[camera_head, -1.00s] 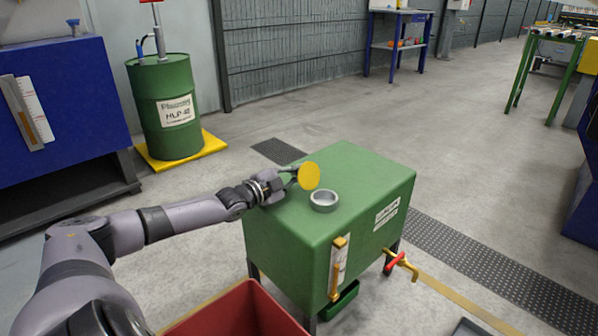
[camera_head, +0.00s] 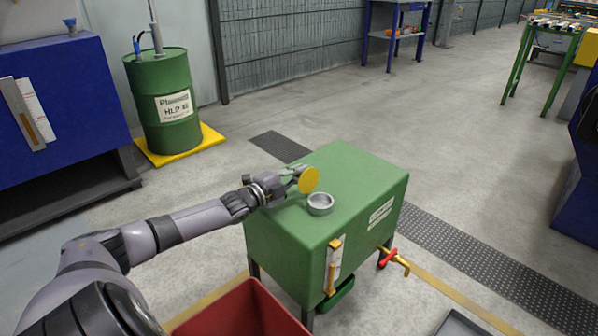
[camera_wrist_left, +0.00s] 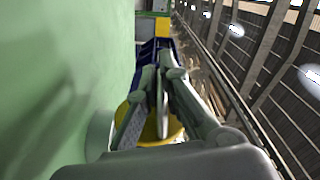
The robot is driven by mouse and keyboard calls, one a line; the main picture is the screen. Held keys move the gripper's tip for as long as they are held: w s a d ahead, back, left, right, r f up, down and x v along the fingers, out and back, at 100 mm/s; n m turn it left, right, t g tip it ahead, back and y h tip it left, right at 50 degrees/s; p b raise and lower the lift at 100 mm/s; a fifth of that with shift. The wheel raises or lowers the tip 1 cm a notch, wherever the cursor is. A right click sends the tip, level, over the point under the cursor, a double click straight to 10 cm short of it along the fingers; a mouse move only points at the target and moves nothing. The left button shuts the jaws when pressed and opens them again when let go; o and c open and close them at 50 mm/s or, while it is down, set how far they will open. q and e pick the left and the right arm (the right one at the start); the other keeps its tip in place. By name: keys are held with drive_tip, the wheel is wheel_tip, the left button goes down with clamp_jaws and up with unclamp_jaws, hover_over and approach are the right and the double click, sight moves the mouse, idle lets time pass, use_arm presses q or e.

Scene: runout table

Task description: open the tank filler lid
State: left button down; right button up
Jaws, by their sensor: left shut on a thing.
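The green tank (camera_head: 345,165) stands in the middle of the head view. Its grey filler neck (camera_head: 320,204) on top is uncovered, with its round opening showing. The yellow lid (camera_head: 309,180) stands raised on edge just behind and to the left of the neck. My left gripper (camera_head: 293,177) is shut on the lid from the left, low over the tank top. In the left wrist view the gripper (camera_wrist_left: 160,85) has its fingers close together, with the yellow lid (camera_wrist_left: 172,128) partly hidden behind them. I cannot see whether a hinge joins lid and neck. My right gripper is not in view.
A red bin (camera_head: 245,312) stands in front of the tank. A sight gauge (camera_head: 333,266) and a tap with a red handle (camera_head: 390,258) stick out from the tank's sides. A green drum (camera_head: 165,105) stands back left.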

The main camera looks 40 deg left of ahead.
use_arm(q)
drive_tip(key=c, duration=1.8)
unclamp_jaws()
drive_tip(key=shift+r, duration=0.15)
drive_tip(key=shift+o, duration=0.4)
drive_tip(key=shift+a+r, duration=0.1)
drive_tip(key=shift+f, duration=0.2)
drive_tip(key=shift+s+f, duration=0.15)
drive_tip(key=shift+s, duration=0.45)
drive_tip(key=s, duration=0.8)
drive_tip(key=shift+s+a, duration=0.35)
drive_tip(key=shift+s, duration=0.05)
drive_tip(key=shift+s+a+r, duration=0.1)
drive_tip(key=shift+s+r, duration=0.1)
drive_tip(key=shift+s, duration=0.75)
